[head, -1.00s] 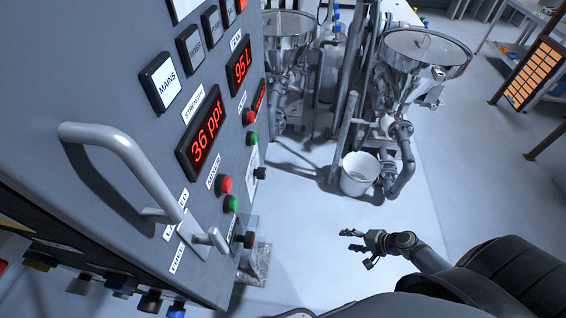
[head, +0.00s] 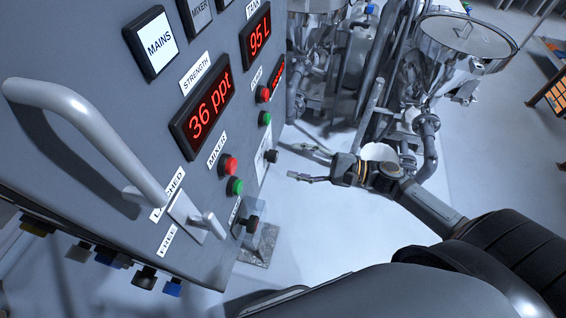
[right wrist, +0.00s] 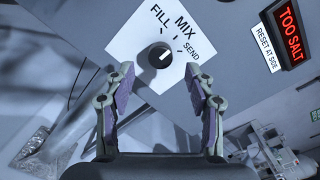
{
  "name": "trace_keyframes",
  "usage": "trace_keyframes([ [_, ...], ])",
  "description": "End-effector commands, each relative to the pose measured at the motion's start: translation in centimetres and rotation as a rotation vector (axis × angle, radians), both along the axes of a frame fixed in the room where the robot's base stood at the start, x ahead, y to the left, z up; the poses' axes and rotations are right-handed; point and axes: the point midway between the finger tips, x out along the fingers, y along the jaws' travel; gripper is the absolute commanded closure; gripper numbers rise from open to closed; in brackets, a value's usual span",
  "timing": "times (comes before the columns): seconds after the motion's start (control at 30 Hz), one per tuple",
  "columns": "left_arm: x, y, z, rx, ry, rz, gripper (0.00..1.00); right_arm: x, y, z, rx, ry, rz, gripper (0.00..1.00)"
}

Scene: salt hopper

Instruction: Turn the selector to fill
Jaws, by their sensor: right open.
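The selector is a round black knob (right wrist: 160,56) on a white plate (right wrist: 140,38) marked FILL, MIX and SEND in the right wrist view. A pale mark on the knob sits on its right side, away from FILL; I cannot tell its exact setting. The selector also shows edge-on in the head view (head: 271,156), low on the panel's right side. My right gripper (head: 297,161) is open and empty, just right of the knob. In the right wrist view its fingers (right wrist: 159,72) point at the plate, one on each side below the knob. My left gripper is out of view.
The grey panel (head: 110,100) carries red and green MIXER buttons (head: 228,165), displays and a large handle (head: 75,125). A TOO SALT display (right wrist: 289,27) is right of the selector. Steel hoppers (head: 465,38) and a white bucket (head: 378,153) stand behind my right arm.

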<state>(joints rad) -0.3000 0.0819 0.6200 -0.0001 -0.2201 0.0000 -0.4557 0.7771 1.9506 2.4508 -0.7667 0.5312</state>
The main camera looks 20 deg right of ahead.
Motion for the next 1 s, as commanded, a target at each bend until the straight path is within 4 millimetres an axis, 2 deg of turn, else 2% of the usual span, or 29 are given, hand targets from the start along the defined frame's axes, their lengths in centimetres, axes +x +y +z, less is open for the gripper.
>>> trace_keyframes([
  [0.1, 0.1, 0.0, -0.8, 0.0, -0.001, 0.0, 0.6, 1.1, 1.6, 0.0, 0.004, -0.004, -0.004, 0.45],
  [0.3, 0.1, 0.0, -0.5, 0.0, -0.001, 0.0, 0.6, 2.1, 3.3, 0.1, 0.002, 0.0, -0.004, 0.45],
  [0.67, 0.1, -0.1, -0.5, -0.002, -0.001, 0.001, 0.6, 2.4, 3.7, 0.0, -0.001, 0.003, -0.003, 0.45],
  [1.0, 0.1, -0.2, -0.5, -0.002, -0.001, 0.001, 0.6, 2.3, 3.7, 0.0, -0.002, 0.004, -0.002, 0.91],
])
